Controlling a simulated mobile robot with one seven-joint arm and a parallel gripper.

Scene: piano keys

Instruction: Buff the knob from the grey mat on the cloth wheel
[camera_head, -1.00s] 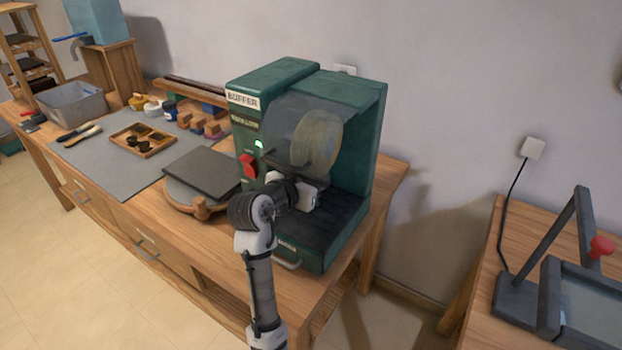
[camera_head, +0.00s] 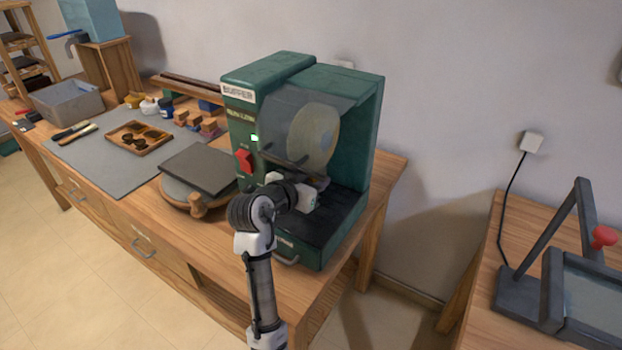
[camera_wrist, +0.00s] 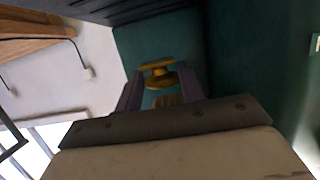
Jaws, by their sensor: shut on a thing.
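The brass-yellow knob (camera_wrist: 158,74) is between the fingertips of my gripper (camera_wrist: 158,88) in the wrist view; the fingers are shut on it. In the head view, my gripper (camera_head: 316,190) reaches into the open front of the green buffer (camera_head: 355,140), below the pale cloth wheel (camera_head: 318,137). The knob is not clearly visible there, and I cannot tell whether it touches the wheel. A green lamp (camera_head: 254,138) glows above the red switch (camera_head: 243,161). The grey mat (camera_head: 100,165) lies on the bench at left.
A wooden tray (camera_head: 150,151) with dark round pieces lies on the mat. A dark slab (camera_head: 197,170) on a round wooden stand is left of the buffer. The buffer's walls and dark lower tray (camera_head: 335,222) closely surround my gripper. A second table stands at right.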

